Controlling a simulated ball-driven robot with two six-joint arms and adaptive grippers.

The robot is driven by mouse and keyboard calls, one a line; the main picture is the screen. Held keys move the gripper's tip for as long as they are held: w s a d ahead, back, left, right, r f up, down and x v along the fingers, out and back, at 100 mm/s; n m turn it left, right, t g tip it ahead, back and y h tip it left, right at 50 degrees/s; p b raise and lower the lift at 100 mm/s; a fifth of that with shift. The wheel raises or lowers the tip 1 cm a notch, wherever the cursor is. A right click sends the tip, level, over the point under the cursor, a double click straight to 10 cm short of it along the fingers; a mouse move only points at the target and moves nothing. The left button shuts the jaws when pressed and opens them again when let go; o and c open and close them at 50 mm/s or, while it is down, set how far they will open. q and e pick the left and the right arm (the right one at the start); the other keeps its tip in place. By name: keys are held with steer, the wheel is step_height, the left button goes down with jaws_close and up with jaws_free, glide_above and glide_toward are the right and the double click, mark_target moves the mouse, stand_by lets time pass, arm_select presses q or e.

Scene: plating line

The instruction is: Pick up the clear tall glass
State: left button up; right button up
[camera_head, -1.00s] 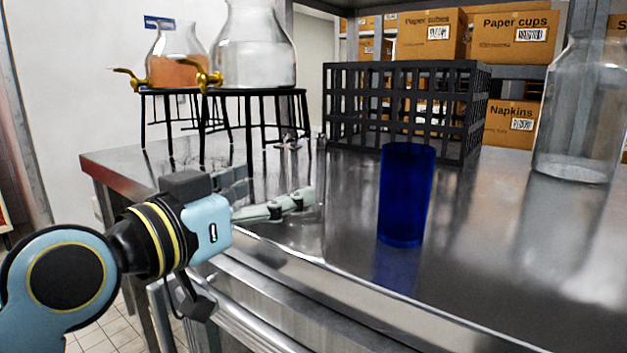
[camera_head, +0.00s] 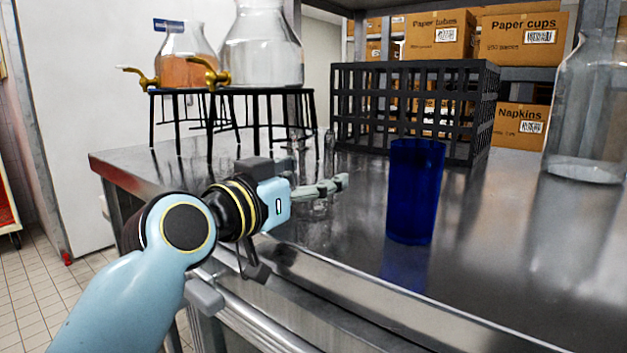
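A tall dark blue glass (camera_head: 414,195) stands upright on the metal counter, right of my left gripper and apart from it. My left gripper (camera_head: 318,178) reaches in from the left, over the counter near its front edge. Its fingers look spread, one nearer and one partly hidden behind it. A faint glassy shape (camera_head: 316,208) shows just by the fingers. It may be the clear tall glass, but I cannot tell it from counter reflections, nor whether it is between the fingers. My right gripper is not in view.
A black slatted crate (camera_head: 414,66) stands behind the blue glass. A large clear jar (camera_head: 586,120) stands at right. Two dispensers, one with orange liquid (camera_head: 186,70) and one clear (camera_head: 262,50), sit on black stands at left. The counter (camera_head: 490,260) is clear at front right.

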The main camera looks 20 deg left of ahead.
arm_select(q)
steer(key=c, duration=1.1)
